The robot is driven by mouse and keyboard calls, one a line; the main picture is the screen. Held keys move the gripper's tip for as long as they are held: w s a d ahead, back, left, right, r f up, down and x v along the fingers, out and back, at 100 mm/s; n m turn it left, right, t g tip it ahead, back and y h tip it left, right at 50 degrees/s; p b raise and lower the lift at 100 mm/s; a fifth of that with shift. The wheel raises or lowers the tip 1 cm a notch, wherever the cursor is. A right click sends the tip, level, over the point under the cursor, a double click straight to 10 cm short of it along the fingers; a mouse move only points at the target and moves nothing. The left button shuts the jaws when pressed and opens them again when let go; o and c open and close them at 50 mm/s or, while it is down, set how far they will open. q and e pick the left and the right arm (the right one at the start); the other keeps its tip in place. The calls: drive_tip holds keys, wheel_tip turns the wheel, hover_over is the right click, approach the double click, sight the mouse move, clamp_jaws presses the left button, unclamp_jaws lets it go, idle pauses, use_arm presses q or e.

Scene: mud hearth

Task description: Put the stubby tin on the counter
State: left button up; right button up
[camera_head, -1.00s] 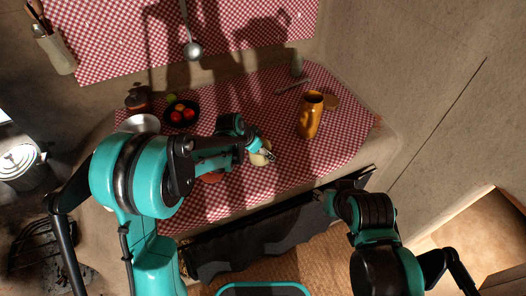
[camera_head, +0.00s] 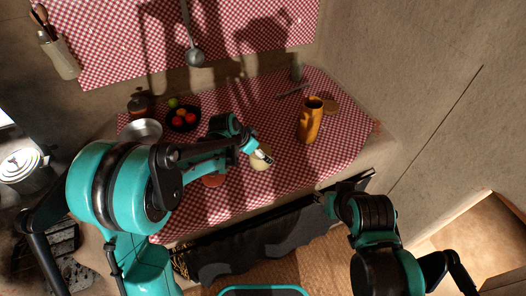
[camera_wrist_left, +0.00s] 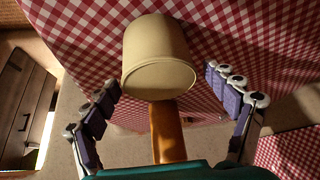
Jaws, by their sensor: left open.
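The stubby tin, a short cream cylinder, stands on the red-checked counter (camera_head: 235,195) near its front edge, partly hidden by my left gripper in the head view (camera_head: 261,164). In the left wrist view the tin (camera_wrist_left: 160,55) is large, just beyond and between the spread fingers. My left gripper (camera_head: 262,155) is open, with a visible gap on each side of the tin; its two fingers also show in the wrist view (camera_wrist_left: 162,82). My right gripper (camera_head: 324,200) is low in front of the counter edge, small and dark; its jaws are unclear.
An orange jug (camera_head: 310,122) stands right of the tin. A red round item (camera_head: 213,180) lies left of it, partly behind my arm. A dark fruit bowl (camera_head: 183,118), a metal bowl (camera_head: 142,130) and a lidded brown pot (camera_head: 139,104) are farther left. A ladle (camera_head: 195,55) hangs at the back.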

use_arm(q)
drive_tip(key=p+v, duration=0.2)
drive_tip(key=v, duration=0.5)
drive_tip(key=s+a+r+n+t+y, duration=0.1)
drive_tip(key=s+a+r+n+y, duration=0.1)
drive_tip(key=s+a+r+n, duration=0.2)
drive_tip(key=s+a+r+n+t+y, duration=0.2)
drive_tip(key=s+a+n, duration=0.4)
drive_tip(key=s, duration=1.1)
drive_tip(key=a+r, duration=0.1)
drive_tip(key=a, duration=0.3)
drive_tip(key=shift+s+a+r, duration=0.3)
drive_tip(key=shift+s+r, duration=0.05)
drive_tip(key=shift+s, duration=0.05)
